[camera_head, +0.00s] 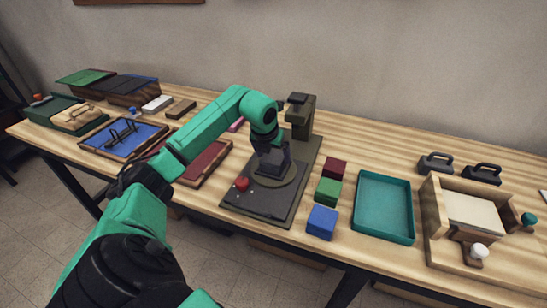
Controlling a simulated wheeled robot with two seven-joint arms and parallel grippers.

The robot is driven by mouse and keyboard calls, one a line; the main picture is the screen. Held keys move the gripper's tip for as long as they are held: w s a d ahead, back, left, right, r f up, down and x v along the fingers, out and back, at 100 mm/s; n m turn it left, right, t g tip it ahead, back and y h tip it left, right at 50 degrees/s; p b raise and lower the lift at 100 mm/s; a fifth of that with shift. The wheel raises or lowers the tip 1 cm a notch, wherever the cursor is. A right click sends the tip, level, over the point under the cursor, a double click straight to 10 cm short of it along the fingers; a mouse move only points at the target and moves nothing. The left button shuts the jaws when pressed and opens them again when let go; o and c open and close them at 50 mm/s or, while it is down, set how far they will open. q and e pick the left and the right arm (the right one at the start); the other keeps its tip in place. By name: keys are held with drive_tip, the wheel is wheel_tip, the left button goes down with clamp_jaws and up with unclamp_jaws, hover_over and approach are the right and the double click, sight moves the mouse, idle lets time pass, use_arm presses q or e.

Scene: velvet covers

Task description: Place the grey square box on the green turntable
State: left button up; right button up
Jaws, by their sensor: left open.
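My left arm reaches in from the left, and its dark gripper (270,172) points down over the round olive-green turntable (287,182). The turntable lies on a dark press-like base (258,203) with an olive post (302,118) behind it. The left gripper is open, low over the disc and covering part of it. I cannot make out the grey square box; dark grey shapes at the gripper blend together, so I cannot tell whether a box is there. My right gripper is not in view.
A red knob (242,184) sits at the base's front left. Dark red (335,167), green (328,190) and blue (322,222) blocks stand to the right, then a teal tray (384,236) and a wooden box (435,213). Red (208,163) and blue (146,137) trays lie left.

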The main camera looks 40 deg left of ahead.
use_arm(q)
drive_tip(key=v, duration=1)
drive_tip(key=shift+r+b, duration=0.25)
drive_tip(key=shift+b, duration=0.05)
drive_tip(key=shift+s+d, duration=0.1)
drive_tip(key=shift+s, duration=0.05)
